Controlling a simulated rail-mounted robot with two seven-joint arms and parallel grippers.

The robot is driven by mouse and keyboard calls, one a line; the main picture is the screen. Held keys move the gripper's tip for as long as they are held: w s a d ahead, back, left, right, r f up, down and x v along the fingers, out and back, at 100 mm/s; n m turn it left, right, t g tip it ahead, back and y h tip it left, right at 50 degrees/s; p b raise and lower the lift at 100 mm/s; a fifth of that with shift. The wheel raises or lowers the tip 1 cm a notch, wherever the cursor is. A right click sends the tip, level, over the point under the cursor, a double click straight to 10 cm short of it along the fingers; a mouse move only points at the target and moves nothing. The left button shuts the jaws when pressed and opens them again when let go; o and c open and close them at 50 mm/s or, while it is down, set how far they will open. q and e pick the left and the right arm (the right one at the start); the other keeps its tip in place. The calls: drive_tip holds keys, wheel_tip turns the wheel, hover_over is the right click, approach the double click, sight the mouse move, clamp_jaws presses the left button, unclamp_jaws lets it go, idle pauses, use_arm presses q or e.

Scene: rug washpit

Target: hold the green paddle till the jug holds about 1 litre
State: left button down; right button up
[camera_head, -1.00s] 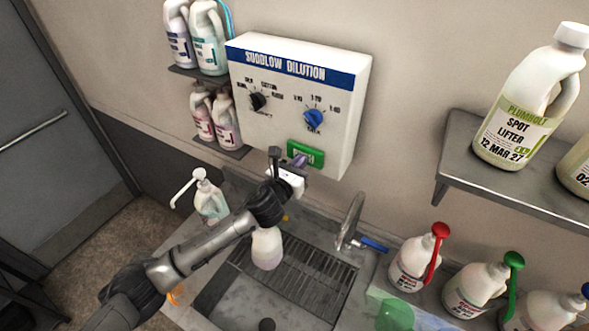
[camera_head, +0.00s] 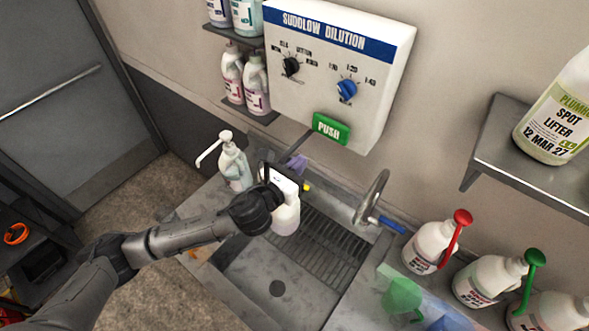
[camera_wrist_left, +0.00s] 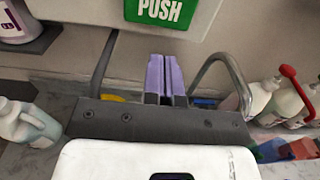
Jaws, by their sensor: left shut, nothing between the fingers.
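The green paddle (camera_head: 331,128), marked PUSH, is at the lower edge of the white dilution box. It also shows at the top of the left wrist view (camera_wrist_left: 160,9). My left gripper (camera_head: 297,164) has purple fingers, shut together and empty. It is below and left of the paddle, apart from it. The fingers point toward the wall in the left wrist view (camera_wrist_left: 165,77). The pale jug (camera_head: 286,217) stands upright at the sink's back left, partly hidden by my gripper. Its liquid level cannot be read. My right gripper is not in view.
The dilution box (camera_head: 340,65) has a black and a blue knob. A tap (camera_head: 371,195) curves over the sink (camera_head: 275,270). A pump bottle (camera_head: 235,163) stands left of the jug.

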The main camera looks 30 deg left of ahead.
use_arm(q)
drive_tip(key=shift+s+a, duration=0.15)
drive_tip(key=shift+s, duration=0.55)
